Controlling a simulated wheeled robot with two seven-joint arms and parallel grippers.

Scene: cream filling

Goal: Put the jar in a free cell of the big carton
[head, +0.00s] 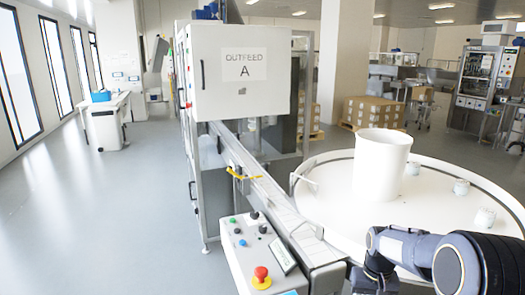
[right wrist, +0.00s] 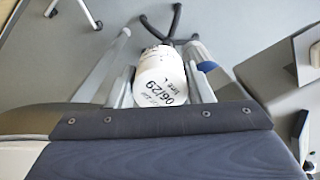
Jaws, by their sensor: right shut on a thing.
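My left gripper is in neither view. I cannot make out the big carton or its cells in either view.
A round white turntable (head: 335,205) carries a white tub (head: 381,165) and small jars (head: 461,187). A conveyor (head: 255,175) runs from the OUTFEED A cabinet (head: 245,105) past a button panel (head: 258,255). Brown boxes (head: 370,113) stand far back.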

